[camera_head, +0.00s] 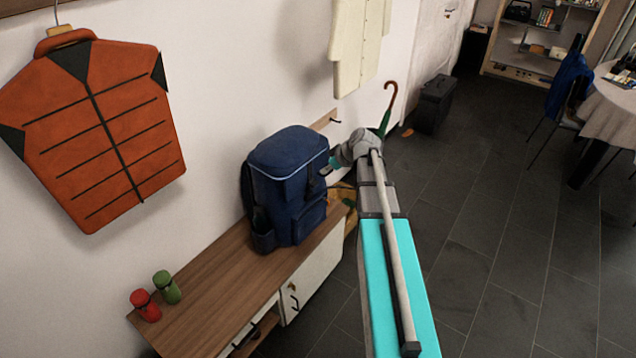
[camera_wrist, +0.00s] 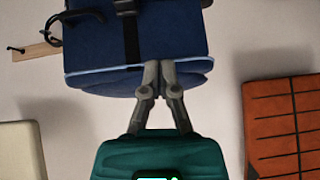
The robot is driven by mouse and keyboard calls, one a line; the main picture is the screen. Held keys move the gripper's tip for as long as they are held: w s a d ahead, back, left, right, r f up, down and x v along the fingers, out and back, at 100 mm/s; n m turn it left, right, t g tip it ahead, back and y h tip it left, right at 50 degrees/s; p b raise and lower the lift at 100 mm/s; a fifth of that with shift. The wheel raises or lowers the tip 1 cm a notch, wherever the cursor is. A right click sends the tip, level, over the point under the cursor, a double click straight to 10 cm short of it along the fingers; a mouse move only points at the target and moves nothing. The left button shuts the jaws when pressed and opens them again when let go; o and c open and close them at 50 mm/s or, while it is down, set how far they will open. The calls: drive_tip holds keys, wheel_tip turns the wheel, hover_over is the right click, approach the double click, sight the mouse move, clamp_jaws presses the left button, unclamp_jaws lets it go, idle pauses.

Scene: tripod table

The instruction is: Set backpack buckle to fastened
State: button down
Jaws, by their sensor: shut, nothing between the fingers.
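The dark blue backpack (camera_head: 285,190) stands upright on the wooden bench top. It fills the upper part of the wrist view (camera_wrist: 100,45), where it appears upside down. The strap shows small on the pack's front in the head view (camera_head: 311,172). Whether the buckle is fastened cannot be told. My gripper (camera_wrist: 160,66) is shut and empty, its fingertips over the pack's lid in the picture, right of the strap. Contact with the pack cannot be told.
An orange vest (camera_head: 95,130) and a cream coat (camera_head: 357,45) hang on the wall. An umbrella (camera_head: 387,108) stands behind my arm.

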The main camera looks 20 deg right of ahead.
drive_tip(key=shift+n+t, duration=0.3)
drive_tip(key=shift+t, duration=0.3)
drive_tip(key=d, duration=0.1)
drive_tip(key=w+d, duration=0.2)
drive_tip(key=d, duration=0.1)
drive_tip(key=shift+d+r, duration=0.1)
drive_tip(key=shift+r, duration=0.1)
drive_tip(key=shift+f+b, duration=0.1)
drive_tip(key=shift+b, duration=0.25)
drive_tip(key=b, duration=0.7)
hover_over(313, 181)
drive_tip(key=s+d, duration=0.1)
drive_tip(key=s, duration=0.1)
wheel_tip(313, 181, down, 7)
drive_tip(key=shift+w+d+f, duration=0.1)
drive_tip(key=shift+d, duration=0.05)
drive_tip(key=shift+f+b, duration=1.85)
drive_tip(key=shift+b, duration=0.1)
